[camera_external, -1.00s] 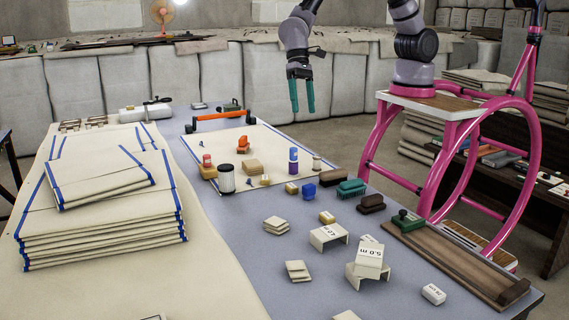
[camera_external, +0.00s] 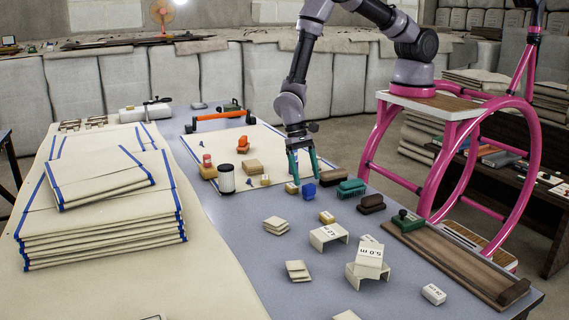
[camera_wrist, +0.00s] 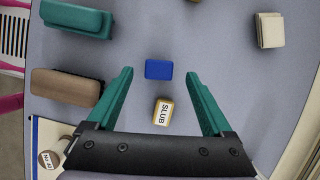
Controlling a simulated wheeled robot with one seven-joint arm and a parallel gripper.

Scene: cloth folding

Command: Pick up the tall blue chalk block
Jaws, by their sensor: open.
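A blue block (camera_external: 309,190) stands on the grey-blue table, just in front of my gripper. It also shows in the wrist view (camera_wrist: 158,69) from above, beyond the fingertips and roughly centred between them. My gripper (camera_external: 302,176) points down with its green fingers apart and nothing visibly held. In the wrist view the open fingers (camera_wrist: 158,75) flank a small cream and yellow block marked SLUB (camera_wrist: 163,112). The gripper is apart from the blue block. Its height above the table is hard to tell.

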